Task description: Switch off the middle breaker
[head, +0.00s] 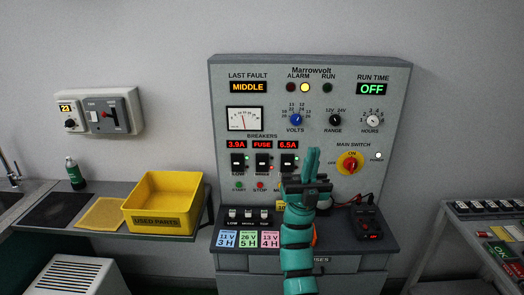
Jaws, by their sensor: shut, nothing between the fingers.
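The middle breaker (263,162) is a black switch with a pale lever in the breaker row on the grey Marrowvolt panel (225,75). A red display above it reads FUSE, and a small red light glows beside it. The low breaker (238,163) is to its left and another breaker (289,161) to its right, with green lights beside them. The lever positions are too small to tell. My teal gripper (311,158) is shut and empty, pointing up in front of the panel, right of the breakers. Whether it touches the panel cannot be told.
My arm covers part of the panel's lower middle. The red main switch (349,163) on a yellow plate is right of my gripper. Fuse holders (248,215) and coloured cards (248,239) are on the ledge below. A yellow used-parts bin (152,222) stands left, a black meter (367,224) right.

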